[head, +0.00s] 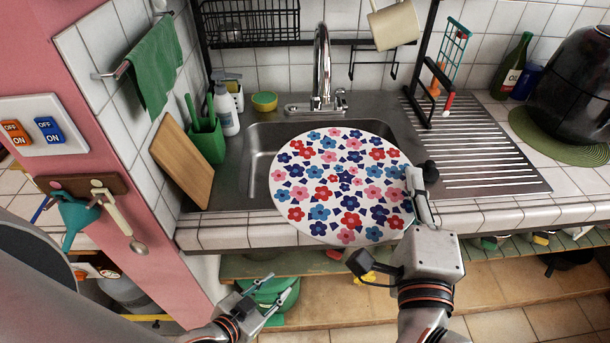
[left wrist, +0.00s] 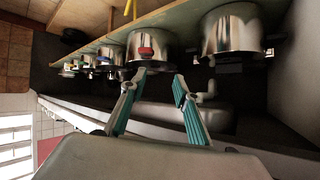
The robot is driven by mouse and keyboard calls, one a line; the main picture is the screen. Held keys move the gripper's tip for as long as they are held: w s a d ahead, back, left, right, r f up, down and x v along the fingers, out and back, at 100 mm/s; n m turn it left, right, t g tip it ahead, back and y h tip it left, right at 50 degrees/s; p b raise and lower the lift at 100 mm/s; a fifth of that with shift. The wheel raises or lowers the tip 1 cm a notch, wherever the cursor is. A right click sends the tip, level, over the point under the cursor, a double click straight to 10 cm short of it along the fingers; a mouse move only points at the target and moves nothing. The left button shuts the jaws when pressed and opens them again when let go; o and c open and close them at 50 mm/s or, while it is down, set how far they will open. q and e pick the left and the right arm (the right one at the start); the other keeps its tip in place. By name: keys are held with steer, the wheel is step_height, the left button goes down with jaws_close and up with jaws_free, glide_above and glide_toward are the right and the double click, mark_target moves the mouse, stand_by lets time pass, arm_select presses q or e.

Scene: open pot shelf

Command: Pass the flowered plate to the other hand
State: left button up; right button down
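The flowered plate (head: 340,185) is large, round and white, with red, pink and blue flowers. In the head view it is held up in front of the sink, tilted towards me. My right gripper (head: 418,180) is shut on its right rim; part of that gripper is hidden behind the plate. My left gripper (head: 277,298) is lower and to the left, below the counter edge and apart from the plate. Its teal-padded fingers (left wrist: 158,105) are spread open and empty in the left wrist view.
Behind the plate are the sink (head: 258,150) and tap (head: 322,70). A cutting board (head: 182,162) leans at the left. The counter edge (head: 500,213) runs across, above an open shelf (head: 340,283). Steel pots (left wrist: 232,35) stand on a shelf in the left wrist view.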

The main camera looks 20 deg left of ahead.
arm_select(q)
steer(key=d+r+m+t+h, duration=0.25)
steer(key=d+r, duration=0.35)
steer(key=r, duration=0.5)
arm_select(e)
steer(key=shift+r, duration=0.1)
arm_select(q)
step_height(320, 180, up, 5)
steer(key=t, duration=0.1)
steer(key=m+g+h, duration=0.3)
steer(key=m+h, duration=0.7)
steer(key=m, duration=1.2)
glide_toward(333, 173)
steer(key=shift+w+r+t, duration=0.15)
steer(key=shift+w+r, duration=0.2)
steer(key=shift+w, duration=0.25)
steer(key=shift+w+r+t, duration=0.1)
steer(key=shift+w+r, duration=0.2)
steer(key=shift+w, duration=0.35)
steer(key=shift+s+d+f+m+g, duration=0.15)
steer(key=shift+d+m+g, duration=0.4)
steer(key=shift+g, duration=0.45)
steer(key=shift+d+f+g, duration=0.1)
steer(key=shift+f+g, duration=0.05)
steer(key=shift+g, duration=0.45)
steer(key=shift+x, duration=3.8)
steer(key=shift+f, duration=0.1)
